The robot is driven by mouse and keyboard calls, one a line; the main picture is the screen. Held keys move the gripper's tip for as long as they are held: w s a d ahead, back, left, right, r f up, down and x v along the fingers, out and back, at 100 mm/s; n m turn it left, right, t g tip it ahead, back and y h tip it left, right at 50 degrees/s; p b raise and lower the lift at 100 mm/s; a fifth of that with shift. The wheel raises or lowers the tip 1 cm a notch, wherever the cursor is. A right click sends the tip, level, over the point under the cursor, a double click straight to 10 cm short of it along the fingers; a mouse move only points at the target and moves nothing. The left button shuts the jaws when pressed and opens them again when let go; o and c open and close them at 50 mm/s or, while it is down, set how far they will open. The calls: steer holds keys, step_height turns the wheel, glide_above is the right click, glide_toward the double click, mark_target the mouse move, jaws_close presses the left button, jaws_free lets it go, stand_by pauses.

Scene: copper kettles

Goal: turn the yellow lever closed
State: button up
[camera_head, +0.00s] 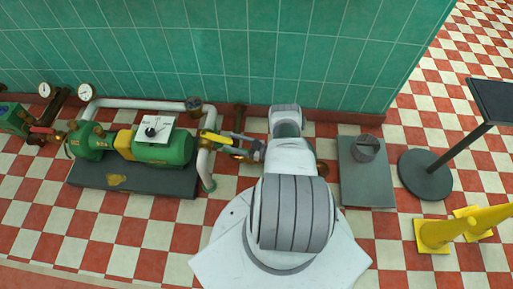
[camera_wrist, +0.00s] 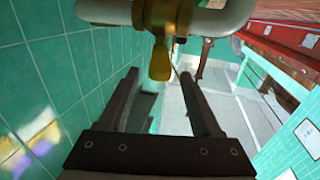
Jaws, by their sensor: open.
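The yellow lever (camera_head: 216,138) sits on a brass valve at the right end of the white pipe, right of the green pump. In the wrist view the lever (camera_wrist: 160,62) hangs below the brass valve body (camera_wrist: 165,15), seen nearly end-on. My gripper (camera_head: 243,153) is just right of the lever in the head view. In the wrist view its two dark fingers (camera_wrist: 160,76) are apart, with the lever's end showing between their tips. Nothing is gripped. I cannot tell whether a finger touches the lever.
The green pump (camera_head: 165,150) with a white dial plate stands on a dark plinth (camera_head: 130,182). A red lever (camera_head: 42,130) and gauges are at far left. The green tiled wall (camera_head: 230,50) is close behind. A grey plate with a bucket (camera_head: 365,148), a post and yellow cones stand right.

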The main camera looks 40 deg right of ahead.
steer(key=v, duration=1.4)
